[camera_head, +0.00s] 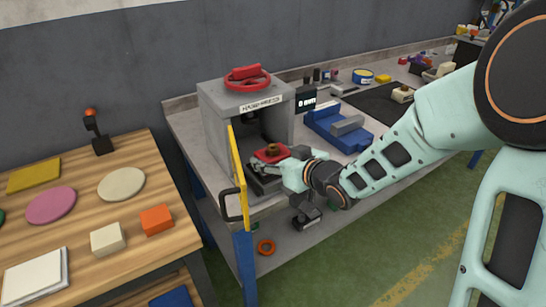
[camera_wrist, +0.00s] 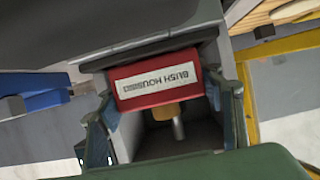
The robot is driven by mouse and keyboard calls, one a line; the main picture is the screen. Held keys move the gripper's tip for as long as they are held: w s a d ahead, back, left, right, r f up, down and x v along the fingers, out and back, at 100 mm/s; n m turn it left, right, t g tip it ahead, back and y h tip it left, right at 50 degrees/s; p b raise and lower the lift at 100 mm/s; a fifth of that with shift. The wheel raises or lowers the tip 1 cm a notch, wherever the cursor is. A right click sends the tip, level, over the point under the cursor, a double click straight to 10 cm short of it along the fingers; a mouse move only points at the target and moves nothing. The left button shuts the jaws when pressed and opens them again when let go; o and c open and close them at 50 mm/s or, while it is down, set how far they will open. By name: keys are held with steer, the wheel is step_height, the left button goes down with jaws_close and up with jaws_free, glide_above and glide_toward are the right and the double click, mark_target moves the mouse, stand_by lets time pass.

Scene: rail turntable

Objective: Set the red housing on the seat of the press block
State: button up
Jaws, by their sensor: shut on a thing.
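In the wrist view the red housing (camera_wrist: 158,92) carries a white label and sits between the fingers of my gripper (camera_wrist: 165,115). A brass-coloured part (camera_wrist: 167,111) and a grey metal pin (camera_wrist: 178,129) show beside it. The seat inside the press block is hidden by the housing and gripper, and I cannot tell whether the housing touches it.
The press's yellow door (camera_head: 238,175) stands open at the left of its opening. A red handwheel (camera_head: 247,78) tops the press. A blue vise-like fixture (camera_head: 335,128) stands to the right. A wooden table (camera_head: 85,215) with loose pieces is at the left.

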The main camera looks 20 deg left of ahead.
steer(key=shift+f+b, duration=0.35)
steer(key=shift+b, duration=0.05)
